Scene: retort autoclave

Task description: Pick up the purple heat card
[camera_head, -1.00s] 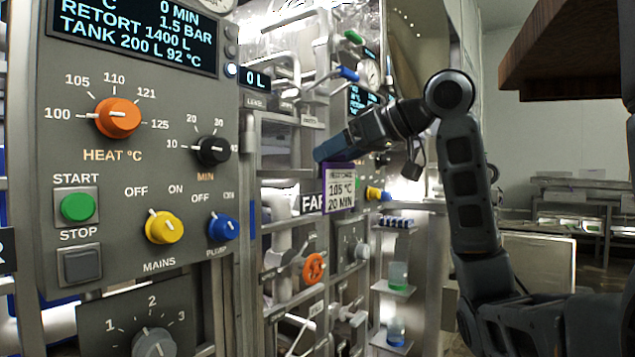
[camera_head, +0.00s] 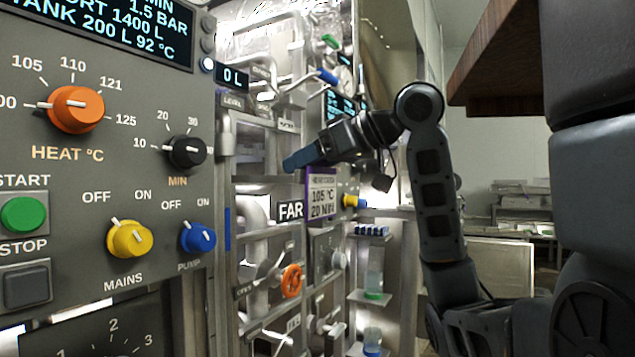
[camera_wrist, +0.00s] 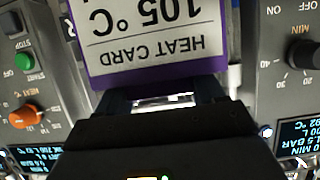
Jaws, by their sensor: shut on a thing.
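The purple heat card (camera_head: 322,196) has a white face that reads 105 °C and 20 MIN. It hangs below the tip of my gripper (camera_head: 299,162) in the head view, in front of the pipework. In the wrist view the card (camera_wrist: 150,30) appears upside down, with its purple edge between the fingers of my gripper (camera_wrist: 165,92). My gripper is shut on that edge. The fingertips are partly hidden by the card.
A grey control panel stands at the left with an orange heat knob (camera_head: 76,109), a black minute knob (camera_head: 187,151), a yellow mains knob (camera_head: 130,239) and a blue pump knob (camera_head: 198,237). A FAR label (camera_head: 290,209) is beside the card. An orange valve wheel (camera_head: 291,281) is below.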

